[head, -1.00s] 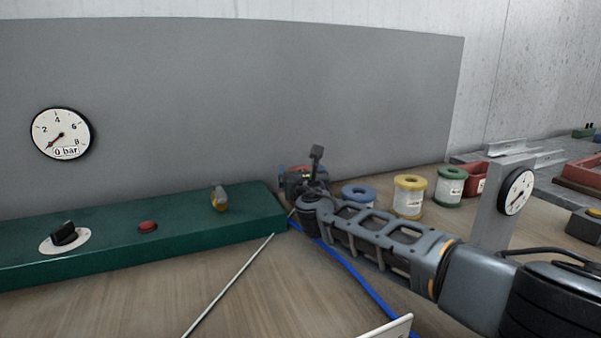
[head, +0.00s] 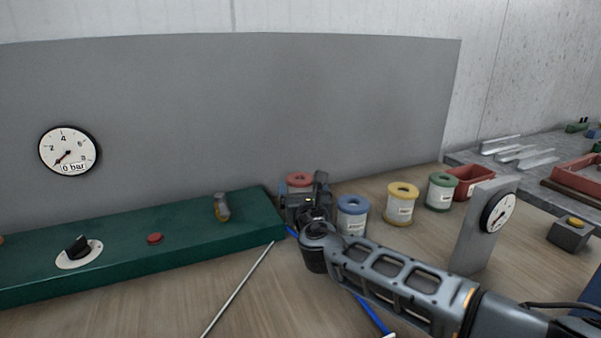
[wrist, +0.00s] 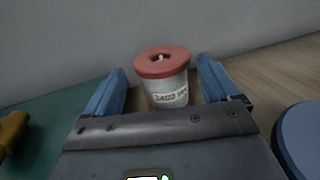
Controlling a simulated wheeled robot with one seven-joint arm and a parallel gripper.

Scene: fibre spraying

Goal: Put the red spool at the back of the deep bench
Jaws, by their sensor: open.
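The red spool (head: 299,180) stands upright near the grey back panel, just past the right end of the green box. In the head view my gripper (head: 308,203) hides its lower part. In the wrist view the red spool (wrist: 163,75) shows a red top flange with a centre hole and a white label. My gripper (wrist: 162,92) is open, with its blue fingers to the left and right of the spool. I cannot tell whether a finger touches it.
Blue (head: 351,215), yellow (head: 401,204) and green (head: 441,191) spools stand in a row to the right. The green box (head: 120,252) with a knob and red button lies left. A gauge post (head: 480,240) stands at right. A blue hose and thin rod lie in front.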

